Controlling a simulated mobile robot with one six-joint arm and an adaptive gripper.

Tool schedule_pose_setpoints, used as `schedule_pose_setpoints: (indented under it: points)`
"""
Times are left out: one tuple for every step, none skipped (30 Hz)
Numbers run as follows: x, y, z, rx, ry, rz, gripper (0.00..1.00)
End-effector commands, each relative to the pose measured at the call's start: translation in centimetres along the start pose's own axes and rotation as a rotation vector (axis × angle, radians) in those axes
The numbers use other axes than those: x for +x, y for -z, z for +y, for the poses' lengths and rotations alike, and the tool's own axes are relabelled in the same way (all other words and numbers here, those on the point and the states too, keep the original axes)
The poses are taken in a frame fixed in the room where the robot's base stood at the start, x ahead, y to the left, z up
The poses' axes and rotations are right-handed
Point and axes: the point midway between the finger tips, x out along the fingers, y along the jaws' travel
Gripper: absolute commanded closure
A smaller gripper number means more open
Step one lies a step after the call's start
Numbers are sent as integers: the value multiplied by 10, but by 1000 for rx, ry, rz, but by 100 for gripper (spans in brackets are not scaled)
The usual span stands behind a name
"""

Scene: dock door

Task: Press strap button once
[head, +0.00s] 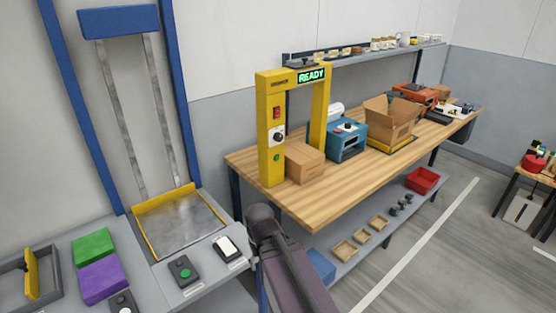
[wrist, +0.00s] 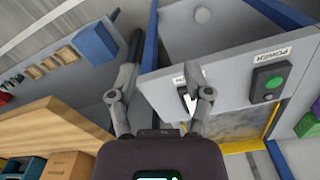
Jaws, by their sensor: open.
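The yellow strapping arch (head: 268,120) stands on the wooden bench in the head view, with a lit green READY display (head: 311,76). Its front post carries a red switch (head: 277,112), a white-plated dial (head: 277,136) and a small green button (head: 277,157). No label on that button is readable. A closed brown carton (head: 305,162) sits at the arch. My gripper (wrist: 162,65) is open and empty in the wrist view, above the grey control ledge. Its fingers are not clear in the head view. The arch's buttons are outside the wrist view.
A green button box (head: 184,272) on the grey ledge is labelled POWER in the wrist view (wrist: 268,84). A white rocker switch (head: 226,246) is beside it. The bench (head: 310,205) also holds a blue machine (head: 347,140) and an open carton (head: 390,120). Open floor lies right.

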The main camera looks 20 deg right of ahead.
Motion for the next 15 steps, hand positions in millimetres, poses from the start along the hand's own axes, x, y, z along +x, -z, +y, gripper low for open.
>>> schedule_pose_setpoints:
  points:
    - [0,0,0,0,0,0,67]
    - [0,0,0,0,0,0,76]
    - [0,0,0,0,0,0,88]
    - [0,0,0,0,0,0,97]
    - [0,0,0,0,0,0,100]
    - [0,0,0,0,0,0,100]
    - [0,0,0,0,0,0,100]
    - [0,0,0,0,0,0,100]
    - [0,0,0,0,0,0,100]
    - [0,0,0,0,0,0,100]
    - [0,0,0,0,0,0,100]
    - [0,0,0,0,0,0,100]
    - [0,0,0,0,0,0,100]
    - [0,0,0,0,0,0,100]
    - [0,0,0,0,0,0,100]
